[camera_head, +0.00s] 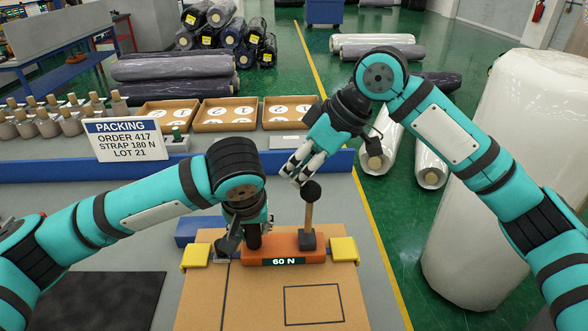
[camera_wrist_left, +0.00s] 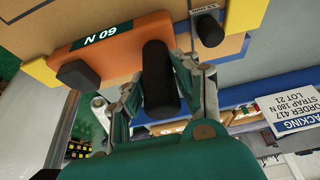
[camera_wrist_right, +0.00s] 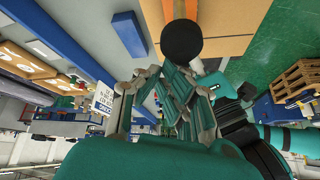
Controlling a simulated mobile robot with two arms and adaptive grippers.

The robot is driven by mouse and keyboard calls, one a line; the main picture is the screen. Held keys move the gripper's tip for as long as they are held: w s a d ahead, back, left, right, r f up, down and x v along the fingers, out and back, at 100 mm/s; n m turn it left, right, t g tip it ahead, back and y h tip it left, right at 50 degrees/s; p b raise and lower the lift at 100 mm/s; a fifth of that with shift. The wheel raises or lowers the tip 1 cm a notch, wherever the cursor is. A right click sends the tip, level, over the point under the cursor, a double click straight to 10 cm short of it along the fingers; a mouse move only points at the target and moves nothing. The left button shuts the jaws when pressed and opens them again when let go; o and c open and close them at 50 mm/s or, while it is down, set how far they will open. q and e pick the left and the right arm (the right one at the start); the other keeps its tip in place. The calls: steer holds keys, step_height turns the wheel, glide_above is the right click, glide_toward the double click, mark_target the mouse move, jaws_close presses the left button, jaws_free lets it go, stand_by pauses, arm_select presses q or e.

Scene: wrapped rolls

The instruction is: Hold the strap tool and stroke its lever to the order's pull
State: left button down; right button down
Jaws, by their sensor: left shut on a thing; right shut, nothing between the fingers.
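The orange strap tool (camera_head: 287,249) sits on a cardboard box (camera_head: 255,295), and its display reads 60 N. My left gripper (camera_head: 247,232) is shut on the tool's black upright grip, which shows between its fingers in the left wrist view (camera_wrist_left: 159,82). My right gripper (camera_head: 294,178) is shut and empty, just above and left of the knob. The knob also shows beyond its fingertips in the right wrist view (camera_wrist_right: 182,40); contact is unclear.
A packing sign (camera_head: 125,140) reads Order 417, strap 180 N, lot 21. Yellow corner pieces (camera_head: 344,249) flank the tool on the box. Behind are cardboard trays (camera_head: 228,114) and several wooden-topped pieces (camera_head: 48,122). A large wrapped roll (camera_head: 490,180) stands at right.

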steer(key=shift+d, duration=0.15)
steer(key=d+f+y, duration=0.2)
steer(key=d, duration=0.8)
steer(key=shift+f, duration=0.3)
steer(key=shift+d+f, duration=0.1)
steer(key=shift+f, duration=0.05)
stand_by(0.3)
step_height(320, 180, up, 4)
steer(key=w+a, duration=0.2)
steer(key=s+d+r, duration=0.1)
steer(key=d+r, duration=0.2)
steer(key=d, duration=0.5)
steer(key=shift+s+d, duration=0.3)
steer(key=shift+d, duration=0.05)
